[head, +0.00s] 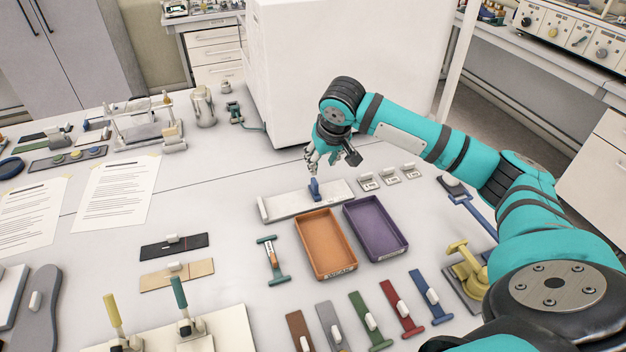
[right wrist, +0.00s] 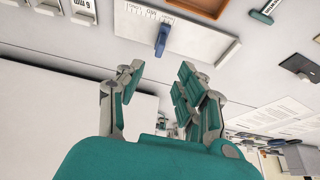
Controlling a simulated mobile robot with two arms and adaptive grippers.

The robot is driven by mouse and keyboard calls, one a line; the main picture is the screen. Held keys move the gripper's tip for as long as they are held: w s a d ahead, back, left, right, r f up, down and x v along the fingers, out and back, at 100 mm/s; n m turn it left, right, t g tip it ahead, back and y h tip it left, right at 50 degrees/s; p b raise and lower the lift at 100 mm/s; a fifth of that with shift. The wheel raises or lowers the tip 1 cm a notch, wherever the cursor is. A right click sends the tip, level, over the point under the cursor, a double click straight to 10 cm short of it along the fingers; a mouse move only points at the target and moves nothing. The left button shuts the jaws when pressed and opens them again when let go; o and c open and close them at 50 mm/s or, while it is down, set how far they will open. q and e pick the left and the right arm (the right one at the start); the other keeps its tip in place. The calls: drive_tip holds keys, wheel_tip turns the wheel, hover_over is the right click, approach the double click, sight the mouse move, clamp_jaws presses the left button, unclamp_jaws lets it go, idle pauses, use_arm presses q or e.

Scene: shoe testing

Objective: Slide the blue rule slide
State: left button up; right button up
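The blue rule slide (head: 315,189) stands on a long white rule (head: 285,205) lying on the table, right of the rule's middle in the head view. In the right wrist view the blue slide (right wrist: 161,39) stands on the white rule (right wrist: 195,40), near printed scale marks. My right gripper (head: 313,168) is above and just behind the slide in the head view. In the right wrist view my right gripper (right wrist: 158,88) has its fingers spread with nothing between them, and the slide lies beyond the fingertips. My left gripper is in neither view.
An orange tray (head: 325,268) and a purple tray (head: 402,244) lie in front of the rule. Small white blocks (head: 390,176) stand to its right. A large white box (head: 290,90) stands behind.

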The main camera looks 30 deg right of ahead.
sight(315, 182)
drive_tip(key=p+x, duration=0.1)
drive_tip(key=x, duration=1.1)
drive_tip(key=shift+w+p, duration=0.15)
drive_tip(key=shift+p, duration=0.2)
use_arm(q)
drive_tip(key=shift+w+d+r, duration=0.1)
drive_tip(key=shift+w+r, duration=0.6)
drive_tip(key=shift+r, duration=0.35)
use_arm(e)
drive_tip(key=shift+x, duration=0.8)
drive_tip(key=shift+c, duration=0.3)
clamp_jaws()
